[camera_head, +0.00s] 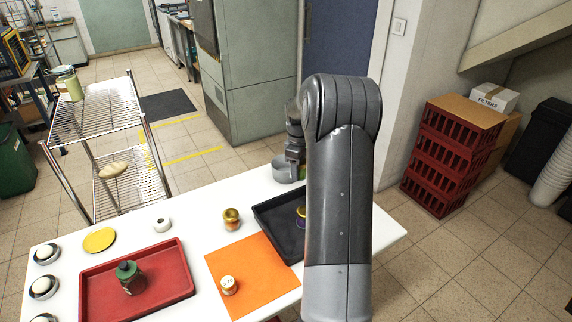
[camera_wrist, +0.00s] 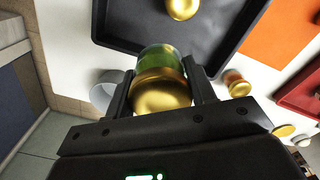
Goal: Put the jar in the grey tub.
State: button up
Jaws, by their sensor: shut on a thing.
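My gripper (camera_wrist: 160,88) is shut on a green jar with a gold lid (camera_wrist: 162,92), one finger on each side. In the head view my gripper (camera_head: 296,158) is at the table's far edge, largely hidden by my arm; the held jar is mostly hidden there. The round grey tub (camera_head: 285,169) stands on the white table close beside my gripper. In the wrist view the tub (camera_wrist: 102,95) is just left of the left finger, which covers part of it. The jar is beside the tub in that view, not inside it; its height above the table is unclear.
A black tray (camera_head: 265,216) holds another gold-lidded jar (camera_wrist: 182,8). A gold-lidded jar (camera_head: 231,218) stands left of it. An orange mat (camera_head: 255,262) carries a small jar (camera_head: 229,286); a red tray (camera_head: 178,291) holds a dark green jar (camera_head: 128,277).

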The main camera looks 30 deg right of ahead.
jog(key=w+d+r, duration=0.3)
jog(key=w+d, duration=0.4)
jog(key=d, duration=0.3)
jog(key=w+a+f, duration=0.6)
jog(key=w+f, duration=0.3)
jog(key=f, duration=0.1)
jog(key=shift+w+a+f+n, duration=0.15)
jog(key=shift+a+f+n, duration=0.05)
jog(key=shift+f+n, duration=0.15)
jog(key=shift+f, duration=0.3)
jog(key=shift+f, duration=0.35)
jog(key=o, duration=1.1)
jog(key=shift+r, duration=0.1)
